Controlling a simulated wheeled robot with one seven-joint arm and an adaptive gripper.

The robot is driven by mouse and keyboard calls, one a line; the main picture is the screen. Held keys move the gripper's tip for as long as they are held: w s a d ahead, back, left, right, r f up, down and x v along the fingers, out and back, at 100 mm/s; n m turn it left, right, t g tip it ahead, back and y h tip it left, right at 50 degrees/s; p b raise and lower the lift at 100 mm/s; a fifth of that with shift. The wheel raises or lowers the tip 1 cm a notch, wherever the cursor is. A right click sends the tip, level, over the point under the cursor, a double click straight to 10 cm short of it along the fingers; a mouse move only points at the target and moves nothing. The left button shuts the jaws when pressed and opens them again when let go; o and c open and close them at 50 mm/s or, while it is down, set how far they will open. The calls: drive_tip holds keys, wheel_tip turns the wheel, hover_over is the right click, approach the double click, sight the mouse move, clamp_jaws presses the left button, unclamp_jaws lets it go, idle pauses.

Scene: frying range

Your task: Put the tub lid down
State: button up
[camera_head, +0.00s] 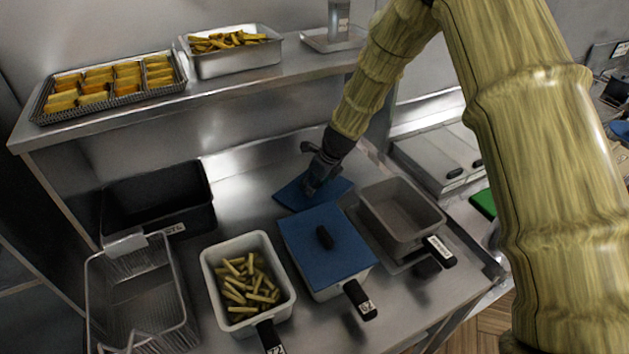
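A flat blue tub lid (291,195) is at the counter's middle, behind a tub with another blue lid. My gripper (316,188) points down over the middle of the flat lid, with its fingers at the lid's top. The lid's knob is hidden by the fingers, so I cannot tell if they are closed on it. I cannot tell whether the lid touches the counter or hovers just above it. The other blue lid (325,262) sits on its tub, with a black knob. An open white tub (210,285) of cut fries stands to its left.
An empty grey tub (399,205) stands right of the lidded tub. A black bin (150,190) and a wire basket (135,280) stand at left. A shelf (215,88) behind holds a tray of fried pieces and a metal pan. Bare counter (250,175) lies left of the flat lid.

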drive_tip(key=shift+a, duration=0.1)
drive_tip(key=o, duration=1.1)
drive_tip(key=shift+f, duration=0.1)
drive_tip(key=b+v, duration=0.2)
drive_tip(key=v, duration=1)
drive_tip(key=shift+b, duration=0.35)
